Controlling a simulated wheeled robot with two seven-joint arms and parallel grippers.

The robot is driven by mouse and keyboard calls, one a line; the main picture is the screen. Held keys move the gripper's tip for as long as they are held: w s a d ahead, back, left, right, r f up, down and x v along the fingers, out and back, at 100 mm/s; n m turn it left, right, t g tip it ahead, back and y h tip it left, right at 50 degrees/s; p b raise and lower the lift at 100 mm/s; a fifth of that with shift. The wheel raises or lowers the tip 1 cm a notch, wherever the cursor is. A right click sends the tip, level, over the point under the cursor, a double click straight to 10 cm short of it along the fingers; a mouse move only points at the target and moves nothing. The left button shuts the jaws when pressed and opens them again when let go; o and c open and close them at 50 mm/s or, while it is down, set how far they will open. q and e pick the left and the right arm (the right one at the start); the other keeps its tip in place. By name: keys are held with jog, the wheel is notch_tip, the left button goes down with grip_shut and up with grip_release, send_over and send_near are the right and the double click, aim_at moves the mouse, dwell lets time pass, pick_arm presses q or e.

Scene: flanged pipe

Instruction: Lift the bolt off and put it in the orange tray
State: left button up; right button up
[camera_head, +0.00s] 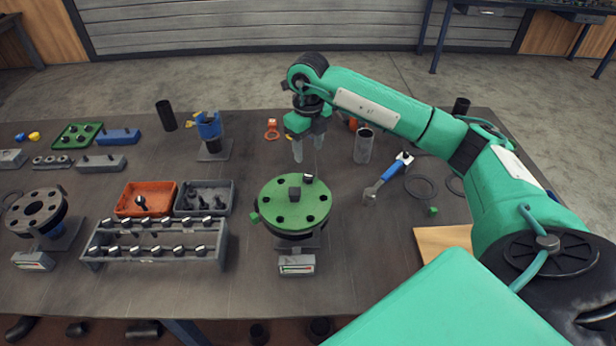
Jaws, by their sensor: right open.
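A green round flange (280,212) with several dark holes sits on a stand on the table. A dark bolt (308,178) with a shiny head stands at the flange's far right rim. My right gripper (309,160) points down just above and behind that bolt, open, with nothing visible between its fingers. The fingertips look apart from the bolt, but the exact gap is hard to tell. The orange tray (127,207) is at the left and holds one dark bolt (141,203). My left gripper is not in view.
A grey tray (224,207) with dark parts adjoins the orange tray. A rack (150,252) with rows of bolts stands in front.

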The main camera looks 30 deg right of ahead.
aim_at(308, 176)
notch_tip(308, 176, down, 3)
jog(key=shift+f+p, duration=0.1)
jog(key=shift+p, duration=0.2)
jog(key=shift+f+p, duration=0.4)
jog(key=shift+p, duration=0.05)
notch_tip(308, 176, down, 4)
jog(key=shift+f+p, duration=0.1)
jog(key=shift+p, duration=1.05)
jog(key=shift+w+f, duration=0.1)
jog(key=shift+f, duration=0.1)
grip_shut()
jog(key=shift+r, duration=0.1)
